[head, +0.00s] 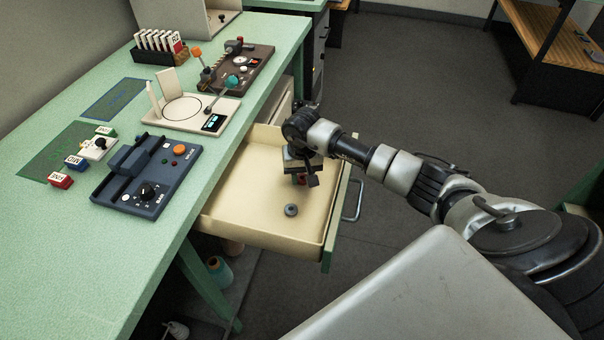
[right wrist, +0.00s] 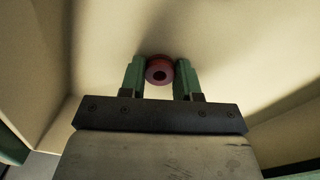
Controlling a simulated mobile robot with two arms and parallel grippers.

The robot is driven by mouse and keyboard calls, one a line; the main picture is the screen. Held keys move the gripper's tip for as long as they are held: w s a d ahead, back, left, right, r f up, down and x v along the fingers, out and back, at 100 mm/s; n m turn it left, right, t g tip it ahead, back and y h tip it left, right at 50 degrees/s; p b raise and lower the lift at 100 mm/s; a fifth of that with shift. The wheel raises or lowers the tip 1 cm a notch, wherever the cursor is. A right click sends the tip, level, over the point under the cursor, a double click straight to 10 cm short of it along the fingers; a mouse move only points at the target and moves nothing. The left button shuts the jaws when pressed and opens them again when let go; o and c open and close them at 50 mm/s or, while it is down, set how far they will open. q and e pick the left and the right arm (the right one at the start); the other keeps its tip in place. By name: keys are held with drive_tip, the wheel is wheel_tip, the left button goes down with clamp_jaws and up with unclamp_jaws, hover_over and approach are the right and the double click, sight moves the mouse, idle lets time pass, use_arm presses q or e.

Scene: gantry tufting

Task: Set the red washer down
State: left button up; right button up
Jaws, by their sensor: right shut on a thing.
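The red washer (right wrist: 159,71) is a small dark red ring with a dark hole. My right gripper (right wrist: 160,78) is shut on it, one green finger on each side, in the right wrist view. In the head view my right gripper (head: 301,181) points down inside the open drawer (head: 235,230), and a bit of red shows between its fingers. Whether the washer touches the drawer floor, I cannot tell. A grey washer (head: 291,210) lies on the drawer floor just in front of the gripper. My left gripper is not in view.
The drawer has low cream walls and a metal handle (head: 354,200) on its front. The green bench (head: 60,240) holds a dark blue control box (head: 150,172), a cream fixture (head: 190,115) and a brown device (head: 238,65). The drawer's left part is bare.

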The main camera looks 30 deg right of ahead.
drive_tip(key=shift+f, duration=0.15)
drive_tip(key=o, duration=0.9)
drive_tip(key=shift+r, duration=0.45)
wheel_tip(320, 180, up, 12)
drive_tip(key=shift+f, duration=0.2)
drive_tip(key=shift+f, duration=0.1)
